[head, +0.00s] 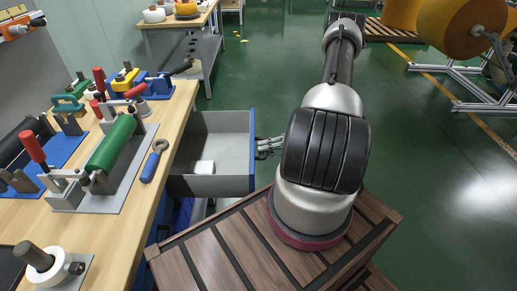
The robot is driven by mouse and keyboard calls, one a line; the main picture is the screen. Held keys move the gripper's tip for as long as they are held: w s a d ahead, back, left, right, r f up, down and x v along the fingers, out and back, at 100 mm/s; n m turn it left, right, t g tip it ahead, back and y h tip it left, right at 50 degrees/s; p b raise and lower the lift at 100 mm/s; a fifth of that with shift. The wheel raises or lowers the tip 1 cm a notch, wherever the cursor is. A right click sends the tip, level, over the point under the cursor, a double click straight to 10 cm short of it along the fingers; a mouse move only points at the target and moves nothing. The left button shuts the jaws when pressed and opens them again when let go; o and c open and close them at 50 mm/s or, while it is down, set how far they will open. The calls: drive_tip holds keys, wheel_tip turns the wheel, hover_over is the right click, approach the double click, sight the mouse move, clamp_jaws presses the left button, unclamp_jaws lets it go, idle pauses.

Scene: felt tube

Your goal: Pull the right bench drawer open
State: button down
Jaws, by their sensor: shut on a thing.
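The right bench drawer (216,135) stands pulled out from under the workbench (150,195). It has grey walls and a blue front panel (252,150). A small white object (204,167) lies inside on its floor. My gripper (260,148) is at the outer side of the blue front, about midway along it, and is shut on the drawer's handle. The handle itself is mostly hidden by the fingers. My arm reaches in from the right, and its thick links hide part of the floor.
A second table (178,22) stands behind. A roll stand (470,70) is at the right.

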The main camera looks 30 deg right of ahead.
idle(0.3)
drive_tip(key=c, duration=1.5)
unclamp_jaws()
drive_tip(key=shift+o, duration=0.2)
drive_tip(key=shift+d, duration=0.15)
drive_tip(key=v, duration=1.2)
